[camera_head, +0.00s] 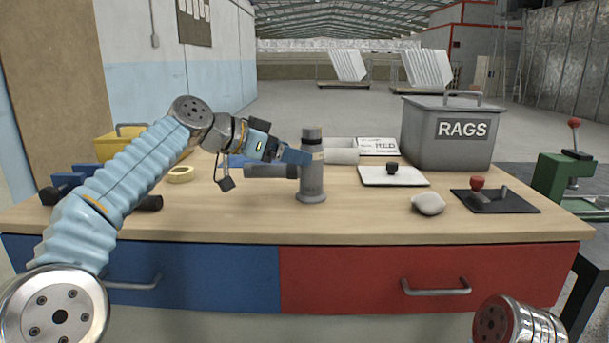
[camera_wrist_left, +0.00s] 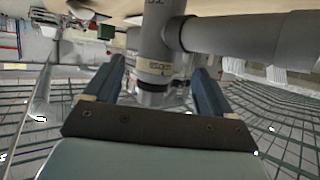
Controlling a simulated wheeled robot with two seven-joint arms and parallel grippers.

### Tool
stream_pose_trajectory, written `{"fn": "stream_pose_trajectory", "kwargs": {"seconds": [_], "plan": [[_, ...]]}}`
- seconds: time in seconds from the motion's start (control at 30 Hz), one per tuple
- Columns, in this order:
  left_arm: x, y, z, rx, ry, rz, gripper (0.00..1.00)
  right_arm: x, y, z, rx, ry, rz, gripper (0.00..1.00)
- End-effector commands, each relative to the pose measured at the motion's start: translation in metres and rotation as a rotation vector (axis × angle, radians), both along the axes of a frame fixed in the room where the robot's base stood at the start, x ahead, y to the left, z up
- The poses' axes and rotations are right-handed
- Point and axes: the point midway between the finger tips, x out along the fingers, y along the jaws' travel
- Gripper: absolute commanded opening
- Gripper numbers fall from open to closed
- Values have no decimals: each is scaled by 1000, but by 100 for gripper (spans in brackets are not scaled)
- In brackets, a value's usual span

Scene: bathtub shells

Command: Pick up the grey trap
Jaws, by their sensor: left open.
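The grey trap (camera_head: 312,180) stands upright on the wooden bench, with a side pipe (camera_head: 270,171) reaching to the left and a wider base on the wood. My left gripper (camera_head: 305,155) comes in from the left at the trap's upper part. In the left wrist view the trap (camera_wrist_left: 152,42) stands between the two dark blue fingers of my left gripper (camera_wrist_left: 158,82). The fingers are apart, one on each side of its neck. Whether either finger touches it I cannot tell. My right gripper is not in view; only part of the right arm shows at the lower right.
The bench (camera_head: 240,222) also holds a grey RAGS bin (camera_head: 425,135), a white plate with a black knob (camera_head: 375,177), a grey lump (camera_head: 428,204), a black plate with a red knob (camera_head: 510,203), a tape roll (camera_head: 180,174) and a yellow box (camera_head: 112,146). The bench's front middle is clear.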

Motion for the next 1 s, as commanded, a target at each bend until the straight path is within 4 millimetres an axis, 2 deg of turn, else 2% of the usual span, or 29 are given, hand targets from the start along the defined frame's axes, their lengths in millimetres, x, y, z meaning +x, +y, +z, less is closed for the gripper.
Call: {"fn": "stream_pose_trajectory", "kwargs": {"seconds": [0.27, 0.4, 0.5, 0.73, 0.77, 1.0], "plan": [[9, -17, -11, 0, 0, 0, 84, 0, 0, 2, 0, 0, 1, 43], [17, -34, -25, 1, 2, -3, 84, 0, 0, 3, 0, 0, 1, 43], [26, -44, -28, 0, 0, 0, 84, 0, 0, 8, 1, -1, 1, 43], [28, -47, -31, 0, -2, 1, 84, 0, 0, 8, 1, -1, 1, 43], [28, -47, -31, -1, -1, 1, 82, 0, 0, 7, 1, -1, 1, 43], [28, -47, -31, -1, -1, 1, 46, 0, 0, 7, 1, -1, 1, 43]]}}
